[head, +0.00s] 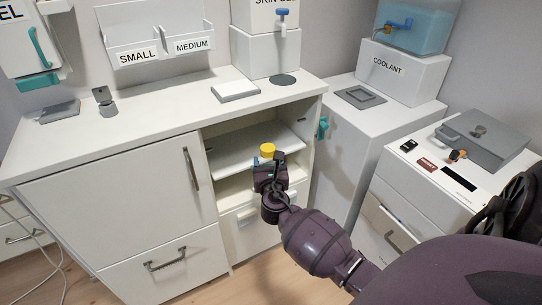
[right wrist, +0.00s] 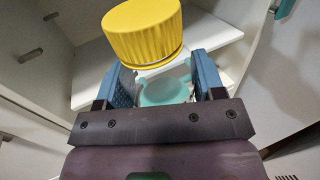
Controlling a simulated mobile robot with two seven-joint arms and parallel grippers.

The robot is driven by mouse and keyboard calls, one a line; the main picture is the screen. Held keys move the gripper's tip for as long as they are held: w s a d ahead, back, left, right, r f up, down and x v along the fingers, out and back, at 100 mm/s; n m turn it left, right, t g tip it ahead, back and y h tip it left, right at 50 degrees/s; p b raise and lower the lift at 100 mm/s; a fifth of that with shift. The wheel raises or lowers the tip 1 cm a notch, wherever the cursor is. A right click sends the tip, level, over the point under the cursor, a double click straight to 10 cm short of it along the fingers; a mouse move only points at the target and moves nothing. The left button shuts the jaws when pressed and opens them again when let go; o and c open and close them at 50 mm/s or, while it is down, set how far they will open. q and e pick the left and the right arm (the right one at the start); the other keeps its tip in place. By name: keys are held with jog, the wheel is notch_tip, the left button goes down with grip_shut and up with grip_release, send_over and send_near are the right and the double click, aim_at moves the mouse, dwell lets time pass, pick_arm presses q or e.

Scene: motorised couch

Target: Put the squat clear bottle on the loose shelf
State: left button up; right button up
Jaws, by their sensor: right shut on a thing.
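The squat clear bottle (head: 267,149) shows mainly as its yellow cap at the open cabinet bay. In the right wrist view its large yellow cap (right wrist: 143,32) stands above the fingers, with a pale teal, see-through part between them. My right gripper (head: 269,166) is shut on the bottle, below the cap; its blue-padded fingers (right wrist: 165,82) are on both sides. The loose shelf (head: 228,157) is a white board inside the bay, looking slanted, behind and left of the gripper. The arm hides part of the bay, and I cannot tell whether the bottle touches the shelf. My left gripper is out of view.
The white counter (head: 150,110) overhangs the bay from above. A closed cabinet door (head: 120,205) is at its left, and a side wall with a teal clip (head: 323,128) at its right. A drawer front (head: 245,222) lies below. A coolant unit (head: 402,72) stands farther right.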

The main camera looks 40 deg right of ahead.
jog(key=shift+w+d+b, duration=0.1)
jog(key=shift+w+d, duration=0.1)
jog(key=shift+w, duration=0.6)
jog(key=shift+w+d+b, duration=0.1)
jog(key=shift+w+d, duration=0.1)
jog(key=shift+w, duration=0.65)
jog(key=shift+w+d+b, duration=0.1)
jog(key=shift+w+d, duration=0.1)
jog(key=shift+w, duration=0.6)
jog(key=shift+w+d+b, duration=0.25)
jog(key=shift+w, duration=0.8)
jog(key=shift+w+d+b, duration=0.2)
jog(key=shift+w, duration=0.8)
jog(key=shift+w+d+b, duration=0.25)
jog(key=shift+w, duration=0.8)
jog(key=shift+w+d+b, duration=0.15)
jog(key=shift+w+b, duration=0.05)
jog(key=shift+w, duration=0.45)
jog(key=shift+w+d+b, duration=0.15)
jog(key=shift+w, duration=0.45)
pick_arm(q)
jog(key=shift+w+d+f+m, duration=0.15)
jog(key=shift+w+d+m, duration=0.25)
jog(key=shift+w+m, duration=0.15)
pick_arm(e)
jog(key=shift+w+d, duration=0.2)
jog(key=shift+w, duration=0.55)
